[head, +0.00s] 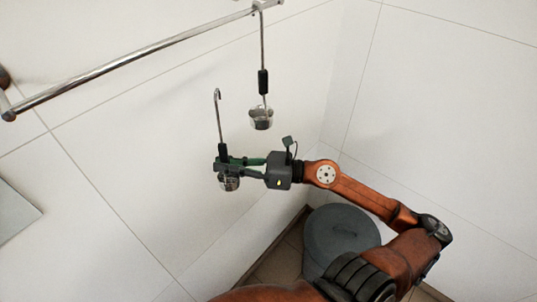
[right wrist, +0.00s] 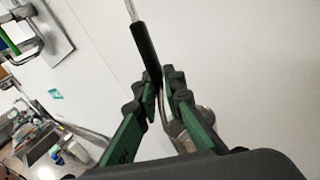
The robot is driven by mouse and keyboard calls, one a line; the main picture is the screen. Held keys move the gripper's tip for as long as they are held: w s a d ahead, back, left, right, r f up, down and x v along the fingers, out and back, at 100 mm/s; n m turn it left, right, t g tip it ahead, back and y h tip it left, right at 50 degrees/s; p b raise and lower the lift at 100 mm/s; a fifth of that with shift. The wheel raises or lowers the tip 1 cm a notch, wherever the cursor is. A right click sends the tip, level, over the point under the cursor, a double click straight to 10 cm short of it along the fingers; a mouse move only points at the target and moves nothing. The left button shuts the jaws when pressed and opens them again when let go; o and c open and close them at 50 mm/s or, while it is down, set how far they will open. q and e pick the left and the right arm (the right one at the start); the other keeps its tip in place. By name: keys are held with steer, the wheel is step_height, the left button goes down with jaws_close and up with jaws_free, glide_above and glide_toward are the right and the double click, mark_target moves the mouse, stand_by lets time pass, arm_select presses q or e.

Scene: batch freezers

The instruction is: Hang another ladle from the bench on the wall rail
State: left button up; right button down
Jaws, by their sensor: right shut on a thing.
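My right gripper (head: 222,163) is shut on a ladle (head: 218,120), by its black grip. The ladle is upright, with its hook at the top and its steel bowl below the fingers. Its hook is below the wall rail (head: 140,57) and apart from it. In the right wrist view the black grip (right wrist: 147,50) stands between the green and black fingers (right wrist: 160,88). Another ladle (head: 262,82) hangs from the right end of the rail. My left gripper is not in view, and the bench is not in the head view.
A grey round bin (head: 340,235) stands on the floor in the corner, below my right arm. The rail left of the hanging ladle is empty. The right wrist view shows a counter with several items (right wrist: 50,145) at the lower left.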

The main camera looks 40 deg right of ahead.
steer(key=s+a+r+n+g+y+p, duration=0.25)
steer(key=s+r+n+g, duration=0.2)
steer(key=s+r, duration=0.55)
steer(key=s+a+r+n+g+y+p, duration=0.25)
steer(key=s+r+g+y, duration=0.2)
steer(key=s+r, duration=0.55)
steer(key=w+f+p, duration=0.3)
steer(key=w, duration=1.3)
steer(key=shift+a+h, duration=0.15)
steer(key=shift+h, duration=0.15)
steer(key=c, duration=2)
jaws_free()
steer(key=shift+o, duration=0.2)
steer(key=v, duration=1.2)
